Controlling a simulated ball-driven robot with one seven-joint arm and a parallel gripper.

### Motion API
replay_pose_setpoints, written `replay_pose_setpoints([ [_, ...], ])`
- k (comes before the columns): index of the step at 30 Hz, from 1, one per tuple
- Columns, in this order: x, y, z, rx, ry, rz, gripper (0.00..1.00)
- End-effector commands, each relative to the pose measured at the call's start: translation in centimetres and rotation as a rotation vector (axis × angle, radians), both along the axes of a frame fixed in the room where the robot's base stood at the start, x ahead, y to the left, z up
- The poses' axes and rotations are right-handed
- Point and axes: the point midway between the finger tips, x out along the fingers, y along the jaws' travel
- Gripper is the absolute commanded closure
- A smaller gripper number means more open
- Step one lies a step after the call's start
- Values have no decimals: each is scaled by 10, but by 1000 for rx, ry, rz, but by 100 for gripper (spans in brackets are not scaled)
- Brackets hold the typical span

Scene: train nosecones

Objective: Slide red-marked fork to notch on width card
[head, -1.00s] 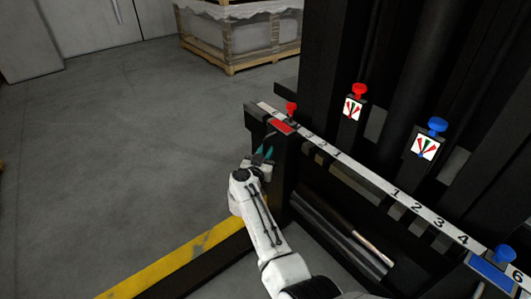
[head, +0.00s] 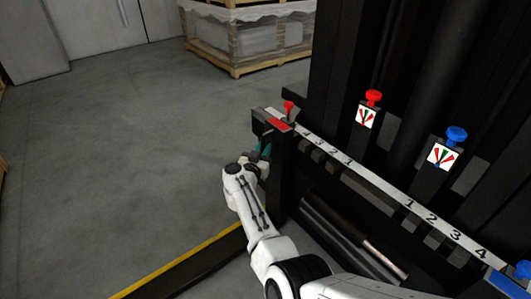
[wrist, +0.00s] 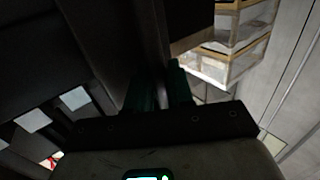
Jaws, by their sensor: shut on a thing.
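The red-marked fork (head: 281,163) is a dark upright at the left end of the black carriage. A red marker (head: 280,125) and a small red knob (head: 289,106) sit at its top. The white numbered strip (head: 378,183) runs along the carriage's top edge. The red marker lies left of the left-hand numbers, near the strip's end. I cannot make out a notch. My gripper (head: 264,151) has its green fingertips at the fork's left side, below the marker. In the wrist view my gripper (wrist: 160,88) is shut on a dark part of the fork between its fingers.
A second red knob (head: 373,97) and a blue knob (head: 456,134) stand above arrow labels on the carriage. A blue marker (head: 496,282) is at the lower right. Open grey floor (head: 130,150) lies to the left. A wrapped pallet (head: 245,45) stands behind.

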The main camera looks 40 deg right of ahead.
Motion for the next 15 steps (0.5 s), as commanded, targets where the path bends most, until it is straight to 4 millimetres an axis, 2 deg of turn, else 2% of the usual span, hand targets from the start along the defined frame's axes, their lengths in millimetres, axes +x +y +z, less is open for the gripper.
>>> replay_pose_setpoints([
  [6,0,1,0,0,0,1,100],
  [7,0,1,0,0,0,1,76],
  [11,0,1,0,0,0,1,64],
  [15,0,0,0,0,0,0,63],
])
